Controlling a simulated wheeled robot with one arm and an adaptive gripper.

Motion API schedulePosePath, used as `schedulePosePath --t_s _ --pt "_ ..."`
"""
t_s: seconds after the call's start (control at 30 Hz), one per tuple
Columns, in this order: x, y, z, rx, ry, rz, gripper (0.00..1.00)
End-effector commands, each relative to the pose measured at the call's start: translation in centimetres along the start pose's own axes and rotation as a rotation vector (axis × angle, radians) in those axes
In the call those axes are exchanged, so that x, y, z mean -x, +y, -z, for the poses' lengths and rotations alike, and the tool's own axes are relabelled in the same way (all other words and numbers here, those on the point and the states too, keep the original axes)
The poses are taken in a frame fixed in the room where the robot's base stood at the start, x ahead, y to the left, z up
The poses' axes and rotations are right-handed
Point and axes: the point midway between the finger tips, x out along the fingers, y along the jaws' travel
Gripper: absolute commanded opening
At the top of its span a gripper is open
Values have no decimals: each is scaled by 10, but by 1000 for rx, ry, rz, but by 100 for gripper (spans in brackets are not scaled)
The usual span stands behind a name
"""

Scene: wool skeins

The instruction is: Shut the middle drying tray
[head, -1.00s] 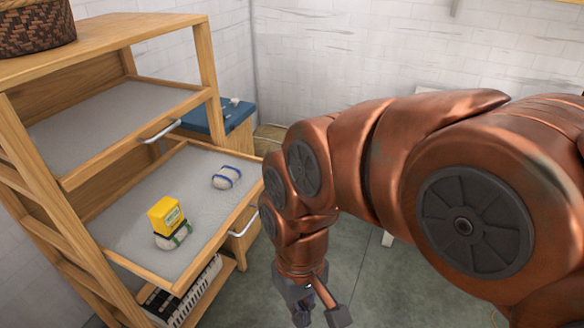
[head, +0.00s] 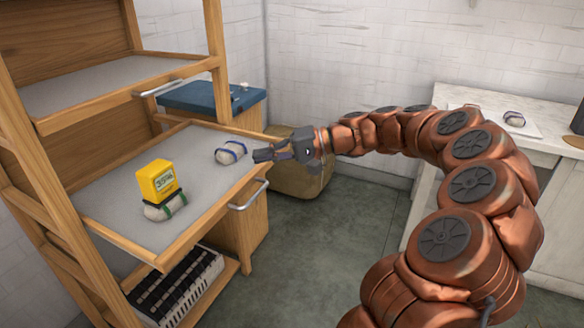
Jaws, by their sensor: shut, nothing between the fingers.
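The middle drying tray (head: 165,262) is pulled out of the wooden rack, with a grey bed and a metal handle (head: 248,194) on its front. A white skein with a blue band (head: 230,153) lies near its far end. A yellow meter (head: 157,180) rests on a white skein with a green band (head: 165,208) nearer the left. My gripper (head: 260,155) is shut and empty, pointing left. In the picture it is at the tray's far right corner, above the handle; I cannot tell whether it touches the rim.
The upper tray (head: 105,108) is above, with its own handle. A heater-like unit (head: 180,285) is on the shelf below. A blue-topped cabinet (head: 212,98) and a tan sack (head: 300,178) are behind. A white table (head: 490,215) is at right. The floor between is clear.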

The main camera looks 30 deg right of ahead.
Motion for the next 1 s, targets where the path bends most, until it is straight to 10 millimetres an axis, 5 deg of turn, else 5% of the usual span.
schedulePosePath --t_s 0.03,0.2,0.33,0.5,0.67,1.0 --pt "17 31 24 -24 67 43 0" --pt "86 96 85 -81 278 158 0" --pt "130 135 110 -104 398 204 0" --pt "157 159 121 -118 471 228 0" --pt "152 158 127 -118 480 232 0" --pt "103 148 153 -118 477 230 0"
